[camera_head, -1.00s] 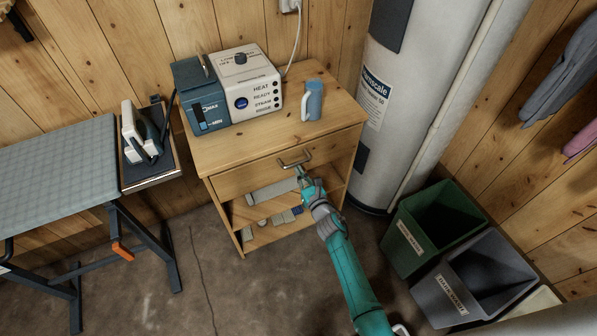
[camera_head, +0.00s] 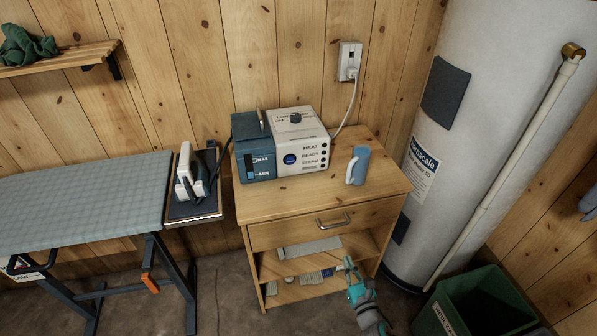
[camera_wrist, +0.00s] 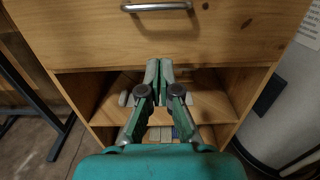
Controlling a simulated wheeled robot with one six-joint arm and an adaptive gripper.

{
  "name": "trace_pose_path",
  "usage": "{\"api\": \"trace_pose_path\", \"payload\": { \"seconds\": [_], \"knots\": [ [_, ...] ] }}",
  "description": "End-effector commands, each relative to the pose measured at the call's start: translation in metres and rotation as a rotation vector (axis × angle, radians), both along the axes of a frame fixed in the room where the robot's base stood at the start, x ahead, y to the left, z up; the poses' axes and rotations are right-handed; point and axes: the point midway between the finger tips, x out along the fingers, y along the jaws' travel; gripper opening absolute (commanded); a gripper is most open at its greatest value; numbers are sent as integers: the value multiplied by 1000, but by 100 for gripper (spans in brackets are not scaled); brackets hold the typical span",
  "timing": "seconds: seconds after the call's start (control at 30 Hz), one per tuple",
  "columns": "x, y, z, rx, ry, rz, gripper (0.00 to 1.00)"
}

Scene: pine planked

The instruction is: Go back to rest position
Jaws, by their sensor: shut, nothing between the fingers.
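My gripper (camera_head: 349,264) is in front of the open shelves of the wooden cabinet (camera_head: 262,206), below its drawer. In the wrist view, my gripper (camera_wrist: 159,66) has its fingertips together with nothing between them. The closed drawer (camera_wrist: 235,40) and its metal handle (camera_wrist: 157,6) are above the fingertips, apart from them. The handle (camera_head: 333,221) also shows in the head view, up and left of the gripper.
The ironing board (camera_head: 85,205) with an iron (camera_head: 187,178) is at left. A white tank (camera_head: 480,110) and a green bin (camera_head: 475,305) are at right. Small items lie on the shelves.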

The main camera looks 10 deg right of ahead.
Motion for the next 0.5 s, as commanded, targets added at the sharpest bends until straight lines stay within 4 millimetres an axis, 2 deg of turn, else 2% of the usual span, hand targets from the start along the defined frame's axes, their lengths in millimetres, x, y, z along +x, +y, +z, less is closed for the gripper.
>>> {"api": "trace_pose_path", "payload": {
  "seconds": [0.17,0.27,0.37,0.5],
  "knots": [
    [-5,2,-1,28,2,0,0],
    [-24,10,-4,128,7,-2,0],
    [-56,22,-5,310,16,-7,0],
    [-110,40,-1,630,27,-18,0]
  ]
}}
